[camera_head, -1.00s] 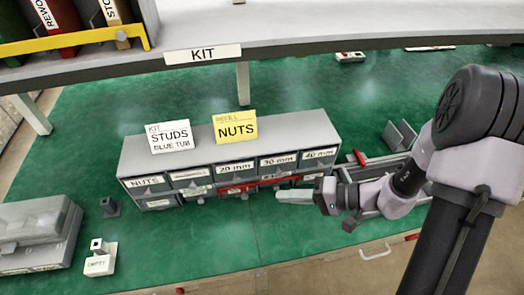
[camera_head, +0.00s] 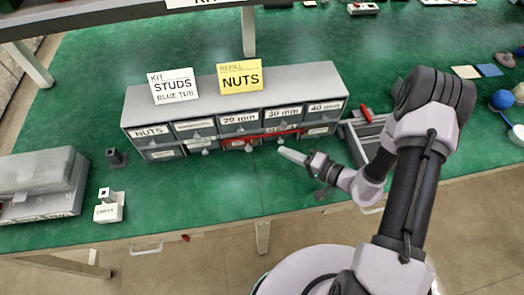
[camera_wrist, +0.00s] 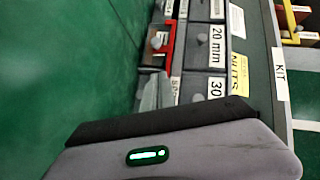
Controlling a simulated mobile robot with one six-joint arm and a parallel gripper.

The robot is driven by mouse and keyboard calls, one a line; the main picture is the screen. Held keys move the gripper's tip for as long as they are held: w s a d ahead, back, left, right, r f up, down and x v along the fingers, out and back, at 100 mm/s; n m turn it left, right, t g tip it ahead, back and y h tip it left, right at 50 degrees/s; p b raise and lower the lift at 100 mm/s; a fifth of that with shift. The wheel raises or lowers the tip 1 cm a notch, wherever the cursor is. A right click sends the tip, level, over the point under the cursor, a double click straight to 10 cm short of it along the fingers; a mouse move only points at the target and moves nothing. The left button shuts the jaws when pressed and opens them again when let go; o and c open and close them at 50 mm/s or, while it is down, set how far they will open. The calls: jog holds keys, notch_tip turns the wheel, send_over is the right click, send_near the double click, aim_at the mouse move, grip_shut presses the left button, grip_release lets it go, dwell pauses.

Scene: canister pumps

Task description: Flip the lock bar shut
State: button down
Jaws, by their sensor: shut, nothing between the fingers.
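A red bar (camera_head: 268,136) runs across the front of the grey drawer cabinet (camera_head: 310,76), around the 20 mm and 30 mm columns. Part of a red frame (camera_wrist: 171,45) shows beside the 20 mm drawer in the wrist view. I cannot tell whether the bar is fully seated. My gripper (camera_head: 287,153) is shut and empty, its pale fingers pointing left just in front of the cabinet's lower drawers. Contact with the bar cannot be made out.
A grey fixture (camera_head: 377,138) with a red handle stands right of the cabinet. White STUDS (camera_head: 173,86) and yellow NUTS (camera_head: 240,78) cards stand on top. A small white block (camera_head: 109,208) and grey case (camera_head: 42,185) sit at left. Green bench is clear in front.

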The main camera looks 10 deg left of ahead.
jog(key=b+x, duration=0.1)
jog(key=x, duration=0.4)
jog(key=shift+a+f, duration=0.2)
jog(key=shift+a, duration=0.2)
jog(key=shift+s+a+f+b, duration=0.2)
jog(key=shift+a, duration=0.3)
jog(key=shift+s+a+f+b, duration=0.15)
jog(key=shift+s+a+b, duration=0.05)
jog(key=shift+a, duration=0.35)
jog(key=shift+s+a, duration=0.15)
jog(key=shift+a, duration=0.35)
